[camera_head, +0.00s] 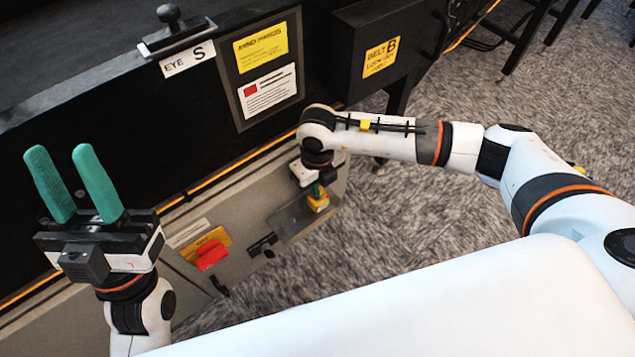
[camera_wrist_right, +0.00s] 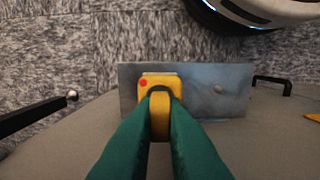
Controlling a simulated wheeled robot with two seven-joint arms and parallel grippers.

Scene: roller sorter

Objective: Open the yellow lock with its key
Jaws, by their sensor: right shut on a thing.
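The yellow lock (camera_head: 318,204) sits on a grey metal plate (camera_head: 290,218) on the machine's beige side panel. In the right wrist view the lock (camera_wrist_right: 147,79) is a yellow block with a red dot on its left side. My right gripper (camera_wrist_right: 160,105) is shut on a yellow piece (camera_wrist_right: 160,122), seemingly the key, right up against the lock. I cannot tell whether the key is inside the lock. My right gripper also shows in the head view (camera_head: 315,190), mostly hidden by its wrist. My left gripper (camera_head: 70,165) is open and empty, fingers pointing up.
A red part (camera_head: 211,254) on a yellow label and a black handle (camera_head: 262,244) are on the panel left of the plate. A black box marked Belt B (camera_head: 380,55) is above. My left gripper is close to the dark machine wall (camera_head: 130,110). Carpet lies right.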

